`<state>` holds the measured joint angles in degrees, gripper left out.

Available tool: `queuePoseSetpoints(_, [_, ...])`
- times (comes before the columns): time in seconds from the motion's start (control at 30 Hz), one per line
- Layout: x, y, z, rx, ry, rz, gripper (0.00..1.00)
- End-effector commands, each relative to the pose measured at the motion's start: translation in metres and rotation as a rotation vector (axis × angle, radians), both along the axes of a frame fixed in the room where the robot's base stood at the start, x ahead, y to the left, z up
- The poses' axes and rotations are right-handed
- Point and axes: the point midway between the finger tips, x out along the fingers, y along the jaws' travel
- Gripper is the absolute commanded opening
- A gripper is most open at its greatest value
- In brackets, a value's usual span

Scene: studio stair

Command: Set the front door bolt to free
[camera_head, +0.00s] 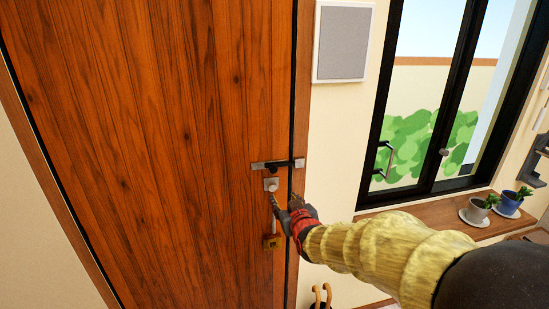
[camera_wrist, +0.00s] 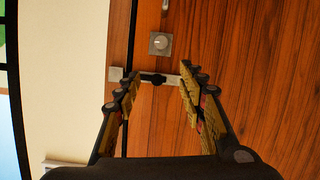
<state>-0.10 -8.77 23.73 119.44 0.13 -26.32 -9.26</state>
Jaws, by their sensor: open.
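The front door (camera_head: 150,130) is brown wood and stands shut. Its bolt (camera_head: 257,165) is a horizontal metal bar with a dark knob, near the door's right edge. The bar appears to span the dark seam to the keeper (camera_head: 299,163) on the frame. In the wrist view, turned upside down, the bolt (camera_wrist: 172,80) shows between and beyond my fingertips. My gripper (camera_head: 284,198) is open and empty, in front of the door and below the bolt in the head view. In the wrist view its fingers (camera_wrist: 160,85) lie either side of the bolt's knob; contact is unclear.
A square plate with a round knob (camera_head: 271,184) sits just below the bolt, above a pale handle and brass-coloured fitting (camera_head: 271,241).

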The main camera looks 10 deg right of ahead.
Motion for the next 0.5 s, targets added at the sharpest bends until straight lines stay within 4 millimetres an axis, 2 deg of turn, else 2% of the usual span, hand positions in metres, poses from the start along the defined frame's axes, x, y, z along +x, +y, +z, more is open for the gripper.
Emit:
queuePoseSetpoints(0.03, [0.018, 0.0, 0.005, -0.011, -0.043, 0.003, 0.4])
queuePoseSetpoints(0.1, [0.038, 0.0, 0.008, -0.026, -0.12, 0.006, 0.4])
queuePoseSetpoints(0.2, [0.055, 0.0, 0.011, -0.044, -0.208, 0.009, 0.4])
queuePoseSetpoints(0.5, [0.075, 0.0, 0.012, -0.065, -0.316, 0.01, 0.4])
